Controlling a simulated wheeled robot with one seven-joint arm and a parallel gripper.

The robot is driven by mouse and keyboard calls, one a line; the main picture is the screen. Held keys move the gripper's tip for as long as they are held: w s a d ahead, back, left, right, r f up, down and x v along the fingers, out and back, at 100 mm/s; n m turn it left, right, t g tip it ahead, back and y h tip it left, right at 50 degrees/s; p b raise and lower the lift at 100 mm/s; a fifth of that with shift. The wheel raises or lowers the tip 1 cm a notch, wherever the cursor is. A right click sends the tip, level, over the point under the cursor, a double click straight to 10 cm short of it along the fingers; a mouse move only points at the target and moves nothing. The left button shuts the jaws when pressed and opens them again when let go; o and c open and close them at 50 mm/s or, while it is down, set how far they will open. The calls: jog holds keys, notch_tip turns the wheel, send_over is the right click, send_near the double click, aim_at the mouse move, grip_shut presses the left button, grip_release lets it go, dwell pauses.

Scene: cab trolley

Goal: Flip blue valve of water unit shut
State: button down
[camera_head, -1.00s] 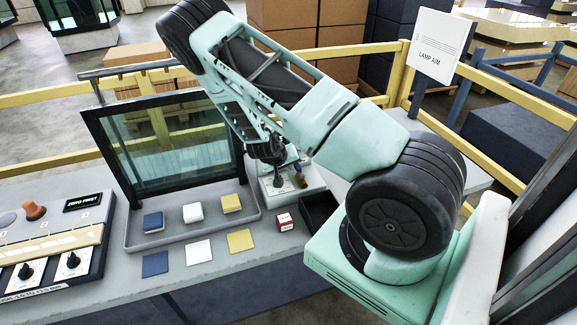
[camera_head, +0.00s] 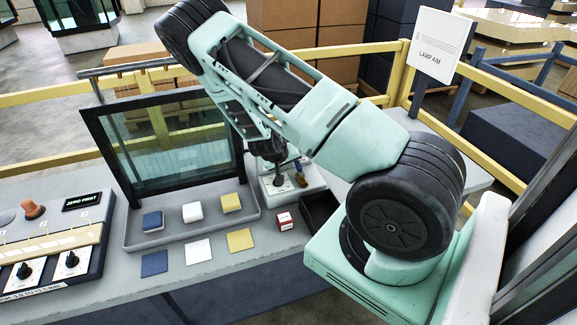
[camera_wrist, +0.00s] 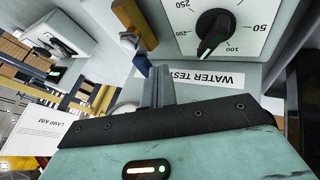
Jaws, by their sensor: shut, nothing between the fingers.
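The water unit (camera_wrist: 226,62) fills the upper right of the wrist view, with a black-knobbed dial and a "WATER TEST" label. The blue valve handle (camera_wrist: 141,65) hangs from a brass-coloured fitting (camera_wrist: 135,25) at the unit's side. My gripper (camera_wrist: 160,72) is shut and empty, its fingertips just right of the blue handle; I cannot tell whether they touch. In the head view, my gripper (camera_head: 277,180) is over the pale water unit (camera_head: 307,187), left of the small brass fitting (camera_head: 301,180). My arm partly hides the unit there.
A framed glass panel (camera_head: 170,140) and a grey tray with several blocks (camera_head: 190,230) stand left of the unit. A red-and-white cube (camera_head: 285,221) and a black open box (camera_head: 318,211) lie close in front. A "LAMP AIM" sign (camera_head: 438,45) stands behind right.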

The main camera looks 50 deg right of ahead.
jog(key=shift+d, duration=0.25)
jog(key=shift+d+b, duration=0.4)
jog(key=shift+b, duration=0.25)
jog(key=shift+d+b, duration=0.3)
jog(key=shift+d, duration=0.05)
jog(key=shift+s+d, duration=0.15)
jog(key=shift+d, duration=0.05)
jog(key=v, duration=1.7)
jog(key=shift+r+b, duration=0.2)
jog(key=shift+b, duration=0.25)
jog(key=shift+a, duration=0.15)
